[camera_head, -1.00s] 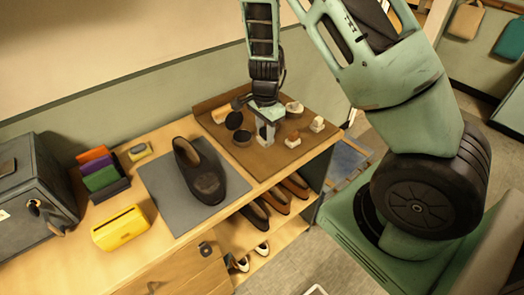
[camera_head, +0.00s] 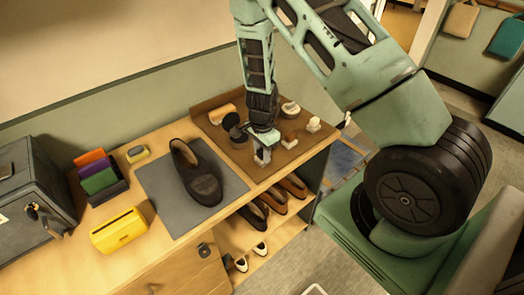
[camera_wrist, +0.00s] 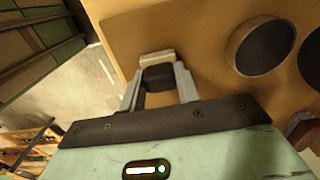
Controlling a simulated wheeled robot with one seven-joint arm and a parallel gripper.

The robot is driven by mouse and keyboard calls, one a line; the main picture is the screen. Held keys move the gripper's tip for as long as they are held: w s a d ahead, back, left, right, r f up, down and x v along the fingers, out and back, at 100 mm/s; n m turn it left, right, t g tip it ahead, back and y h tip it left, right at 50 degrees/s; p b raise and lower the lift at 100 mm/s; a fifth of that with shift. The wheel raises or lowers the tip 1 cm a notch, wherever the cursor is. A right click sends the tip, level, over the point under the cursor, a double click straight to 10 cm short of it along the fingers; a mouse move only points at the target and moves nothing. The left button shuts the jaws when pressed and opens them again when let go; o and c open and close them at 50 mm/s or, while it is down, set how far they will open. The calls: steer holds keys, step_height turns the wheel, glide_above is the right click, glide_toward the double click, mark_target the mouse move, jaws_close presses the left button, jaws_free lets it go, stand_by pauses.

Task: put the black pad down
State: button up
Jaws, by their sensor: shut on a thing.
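My gripper (camera_head: 263,157) is low over the front part of the brown tray (camera_head: 236,168), on the right of the bench. In the wrist view my gripper (camera_wrist: 157,88) is shut on the black pad (camera_wrist: 158,77), a small dark block between the two fingers. A pale block or edge shows just beyond the pad. I cannot tell whether the pad touches the tray. In the head view the fingers and wrist hide the pad.
Dark round tins (camera_head: 239,135) stand behind and left of my gripper; one (camera_wrist: 262,46) is near it in the wrist view. Small blocks (camera_head: 289,141) lie to the right. A dark shoe (camera_head: 196,172) sits on a grey mat (camera_head: 155,185). Shoes fill the shelf below.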

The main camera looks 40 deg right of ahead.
mark_target(262, 151)
steer(key=o, duration=0.9)
steer(key=shift+o, duration=0.2)
steer(key=shift+r, duration=0.1)
step_height(262, 151, up, 12)
steer(key=s+a+r+n+y, duration=0.1)
steer(key=s+a+r+n, duration=0.25)
steer(key=a, duration=0.25)
steer(key=s+a+r+n, duration=0.2)
steer(key=s+a+n, duration=0.15)
steer(key=a, duration=0.25)
steer(key=s+a+r+n+y, duration=0.1)
steer(key=s+a+r+n, duration=0.15)
steer(key=a+n, duration=0.35)
steer(key=s+a+r+n, duration=0.3)
steer(key=s+n, duration=0.3)
steer(key=s, duration=0.1)
steer(key=s+a+r+n+h, duration=0.1)
steer(key=s+a+r+n, duration=0.2)
steer(key=s+n, duration=0.3)
steer(key=shift+s+a+r, duration=0.2)
steer(key=shift+s+r, duration=0.25)
steer(key=shift+s, duration=0.45)
